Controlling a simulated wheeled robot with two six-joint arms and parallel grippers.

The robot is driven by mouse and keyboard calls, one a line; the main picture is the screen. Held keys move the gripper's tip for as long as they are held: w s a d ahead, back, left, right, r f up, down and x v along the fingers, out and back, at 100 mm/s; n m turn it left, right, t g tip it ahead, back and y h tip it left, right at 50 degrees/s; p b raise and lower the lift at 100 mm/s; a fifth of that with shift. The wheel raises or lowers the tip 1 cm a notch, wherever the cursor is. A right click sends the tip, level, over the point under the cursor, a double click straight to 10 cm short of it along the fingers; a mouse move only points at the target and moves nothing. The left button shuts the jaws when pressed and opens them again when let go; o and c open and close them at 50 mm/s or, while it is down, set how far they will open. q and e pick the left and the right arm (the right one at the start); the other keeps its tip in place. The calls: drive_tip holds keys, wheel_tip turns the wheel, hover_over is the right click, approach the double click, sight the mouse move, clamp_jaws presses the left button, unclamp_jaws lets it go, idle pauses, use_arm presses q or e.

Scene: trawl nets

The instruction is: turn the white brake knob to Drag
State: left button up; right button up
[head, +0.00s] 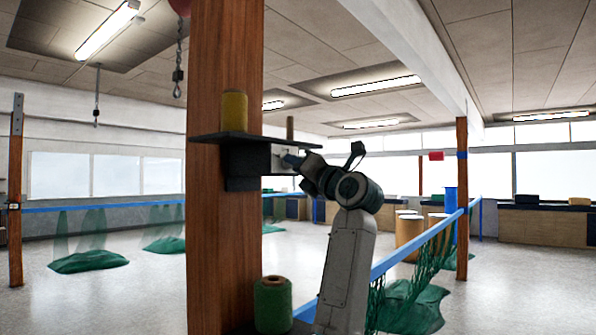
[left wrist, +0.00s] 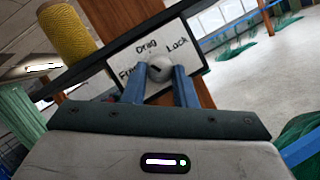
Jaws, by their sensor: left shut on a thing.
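The white brake knob (left wrist: 160,67) sits on a white plate (left wrist: 127,52) lettered Free, Drag and Lock, on the side of a dark box (head: 246,164) at the wooden post. A small dark mark shows on the knob's face; I cannot tell for sure which word it points to. My left gripper (head: 288,159) reaches the plate from the right in the head view. In the left wrist view its two blue fingers (left wrist: 160,82) are shut on the knob, one on each side. In the head view the gripper hides the knob. My right gripper is not in view.
The wooden post (head: 221,220) carries a dark shelf (head: 232,137) with a yellow twine spool (head: 234,110) just above the box. A green spool (head: 272,305) stands low beside the post. A blue rail (head: 400,250) with green netting (head: 408,305) runs at the right.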

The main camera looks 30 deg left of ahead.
use_arm(q)
drive_tip(key=m, duration=0.2)
drive_tip(key=m+t+h, duration=0.1)
drive_tip(key=m, duration=0.1)
drive_tip(key=m+h, duration=0.1)
drive_tip(key=m, duration=0.1)
drive_tip(key=shift+s+r+m, duration=0.2)
drive_tip(key=shift+r+m, duration=0.05)
drive_tip(key=shift+m, duration=0.05)
drive_tip(key=shift+t+h, duration=0.3)
drive_tip(key=o, duration=1)
drive_tip(key=shift+w, duration=0.1)
drive_tip(key=b+v, duration=0.6)
drive_tip(key=v, duration=0.5)
